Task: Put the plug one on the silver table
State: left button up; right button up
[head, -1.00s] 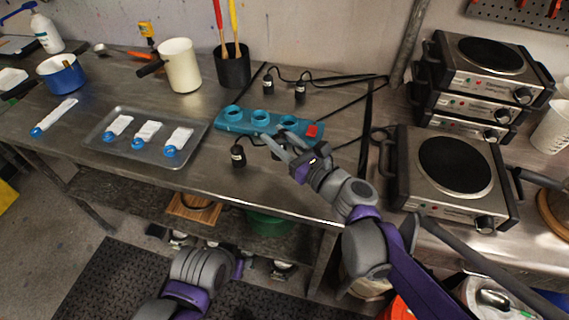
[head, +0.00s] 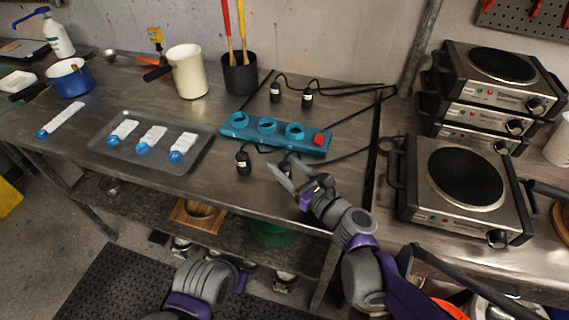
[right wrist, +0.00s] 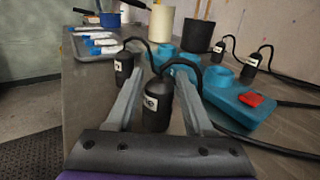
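A black plug (right wrist: 157,106) with a white label, of which "ne" is readable, stands between the fingers of my right gripper (right wrist: 158,88) in the right wrist view. Gaps show between it and both fingers, so the gripper is open. In the head view my right gripper (head: 279,178) is low over the steel table (head: 215,205), partly hiding that plug (head: 286,168). A second plug (head: 243,163) stands to its left. Two more plugs, one left (head: 275,93) and one right (head: 307,98), stand behind the teal power strip (head: 275,138). My left gripper does not show.
The power strip has round sockets and a red switch. A metal tray (head: 205,157) with white, blue-ended items lies to the left. A white jug (head: 188,72) and black holder (head: 240,75) stand behind. Hot plates (head: 466,180) fill the right. Cables run behind my right gripper.

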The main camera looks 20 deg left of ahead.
jog(key=shift+o, duration=1)
jog(key=shift+r, duration=0.2)
jog(key=v, duration=1.2)
jog(key=shift+p, duration=0.4)
